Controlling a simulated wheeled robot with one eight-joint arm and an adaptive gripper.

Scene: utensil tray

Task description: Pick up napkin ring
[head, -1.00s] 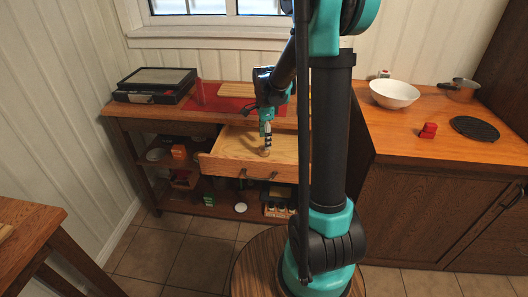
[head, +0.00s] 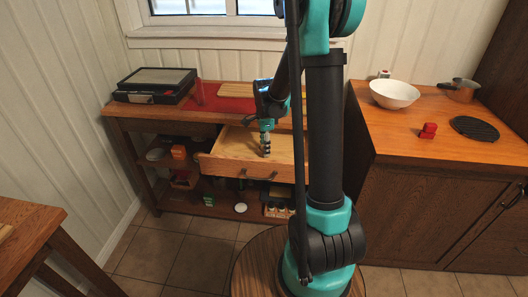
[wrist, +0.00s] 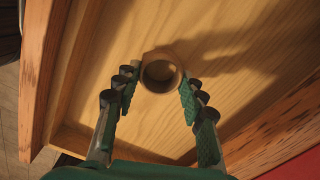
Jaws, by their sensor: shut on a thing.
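The napkin ring (wrist: 162,57) is a small brown ring in the wrist view, with its opening facing the camera. It is in the open wooden drawer (head: 228,165), which also fills much of the wrist view. My gripper (wrist: 160,86) has its two green fingers on either side of the ring and is shut on it. In the head view my gripper (head: 266,150) points down into the drawer. The ring is too small there to make out clearly. I cannot tell whether the ring touches the drawer floor.
The drawer's walls stand close around my gripper. On the counter above are a black box (head: 155,84), a red cylinder (head: 200,92) and a red mat (head: 232,104). A white bowl (head: 394,93) and a red object (head: 428,130) are on the right counter.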

